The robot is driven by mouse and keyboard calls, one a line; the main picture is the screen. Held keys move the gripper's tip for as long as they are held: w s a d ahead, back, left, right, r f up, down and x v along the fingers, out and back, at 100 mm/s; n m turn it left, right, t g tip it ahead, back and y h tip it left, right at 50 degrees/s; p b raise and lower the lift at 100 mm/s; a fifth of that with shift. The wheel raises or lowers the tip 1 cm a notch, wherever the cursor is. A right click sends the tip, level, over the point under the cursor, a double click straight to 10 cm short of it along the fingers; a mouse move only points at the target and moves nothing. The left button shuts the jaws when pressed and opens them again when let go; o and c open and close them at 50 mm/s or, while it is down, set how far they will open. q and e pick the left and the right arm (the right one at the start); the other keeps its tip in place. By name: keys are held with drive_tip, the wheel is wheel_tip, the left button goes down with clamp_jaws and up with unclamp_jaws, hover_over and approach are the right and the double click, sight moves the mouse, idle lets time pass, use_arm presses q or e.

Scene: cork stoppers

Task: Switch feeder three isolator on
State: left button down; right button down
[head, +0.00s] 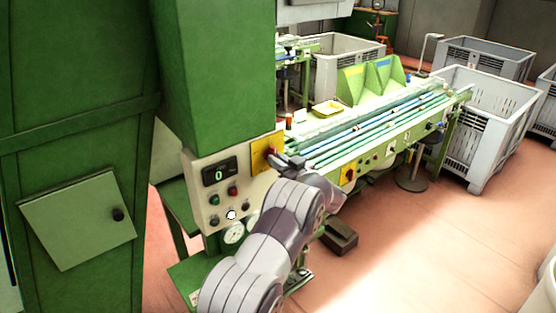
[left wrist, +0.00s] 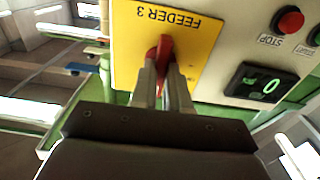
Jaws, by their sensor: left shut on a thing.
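The feeder three isolator is a red handle (left wrist: 165,44) on a yellow plate (left wrist: 191,45) lettered "FEEDER 3", which appears upside down in the left wrist view. In the head view the yellow plate (head: 260,158) is at the right edge of the beige control panel (head: 200,170). My left gripper (head: 276,159) is at the plate, its fingers shut on the red handle. In the left wrist view the fingers (left wrist: 162,73) flank the handle and hide part of it. The handle's exact turn position is hard to tell. My right gripper is not in view.
The panel has a display (head: 219,172) reading 0, a red stop button (left wrist: 289,20) and other buttons. Another yellow plate with a red switch (head: 349,175) is on the conveyor bench (head: 400,146). Grey crates (head: 490,160) stand at right; the floor in front is mostly open.

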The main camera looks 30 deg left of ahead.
use_arm(q)
drive_tip(key=shift+f, duration=0.45)
drive_tip(key=c, duration=1.2)
unclamp_jaws()
drive_tip(key=shift+d, duration=0.1)
drive_tip(key=shift+c, duration=0.2)
drive_tip(key=shift+o, duration=0.6)
drive_tip(key=shift+r, duration=0.25)
drive_tip(key=shift+d, duration=0.1)
drive_tip(key=b+v, duration=0.5)
drive_tip(key=v, duration=0.7)
drive_tip(key=shift+s+d, duration=0.2)
